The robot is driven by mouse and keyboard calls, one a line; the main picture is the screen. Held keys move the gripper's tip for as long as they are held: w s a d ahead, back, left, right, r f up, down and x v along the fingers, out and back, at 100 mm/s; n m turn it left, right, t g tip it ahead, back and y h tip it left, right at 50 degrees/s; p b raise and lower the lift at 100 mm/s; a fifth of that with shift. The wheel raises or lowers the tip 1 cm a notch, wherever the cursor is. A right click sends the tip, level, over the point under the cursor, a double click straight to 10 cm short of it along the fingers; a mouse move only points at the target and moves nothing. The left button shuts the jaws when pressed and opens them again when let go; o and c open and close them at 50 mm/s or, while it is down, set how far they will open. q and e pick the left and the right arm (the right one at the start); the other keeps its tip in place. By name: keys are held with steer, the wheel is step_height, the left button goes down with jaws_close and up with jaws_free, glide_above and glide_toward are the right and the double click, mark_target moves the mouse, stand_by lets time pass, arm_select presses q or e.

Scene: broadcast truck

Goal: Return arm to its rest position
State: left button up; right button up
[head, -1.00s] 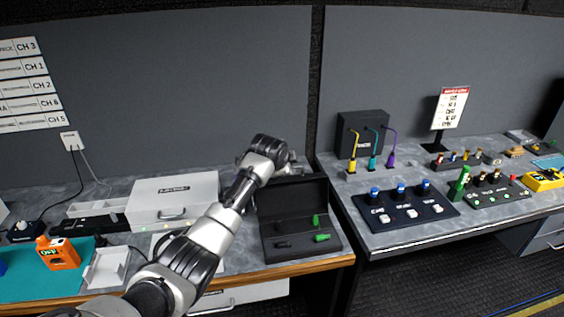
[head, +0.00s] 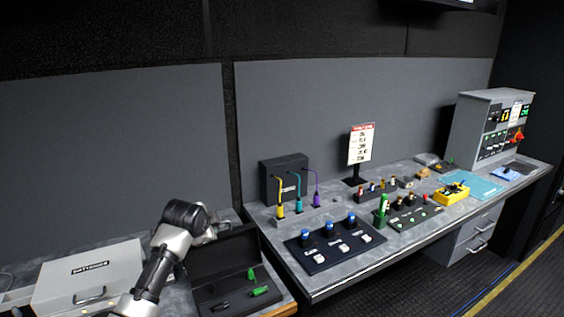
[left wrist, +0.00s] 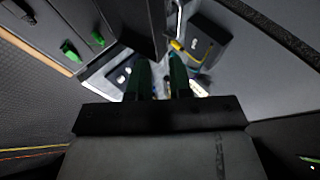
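My left arm (head: 160,265) reaches in from the lower left in the head view, raised over the bench beside the open black case. Its gripper (head: 215,230) points right, near the case's raised lid. In the left wrist view the two dark fingers of the left gripper (left wrist: 161,80) stand apart, with a gap between them and nothing visibly held. My right arm and gripper are in neither view.
The open black case (head: 222,290) holds green and black pieces. A white battery box (head: 90,275) stands left of my arm. On the right bench are a blue-button panel (head: 330,243), a black box with coloured cables (head: 284,178) and a grey rack (head: 488,135).

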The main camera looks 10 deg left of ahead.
arm_select(q)
steer(key=s+d+f+n+g, duration=0.2)
steer(key=s+d+f, duration=0.1)
steer(key=s+f, duration=0.65)
steer(key=s+d+f+n+g, duration=0.1)
steer(key=s+d+f+n, duration=0.35)
steer(key=s, duration=0.85)
steer(key=s+a+f+n+g, duration=0.15)
steer(key=s+n, duration=0.25)
steer(key=s, duration=1.9)
step_height(320, 180, down, 28)
steer(key=s+g+b, duration=0.1)
steer(key=g+b, duration=0.1)
steer(key=s+a+f+g+b, duration=0.1)
steer(key=s+a+f, duration=0.1)
steer(key=s+f, duration=1.4)
steer(key=shift+s+a+f, duration=0.15)
steer(key=shift+a+f, duration=0.2)
steer(key=shift+f, duration=0.2)
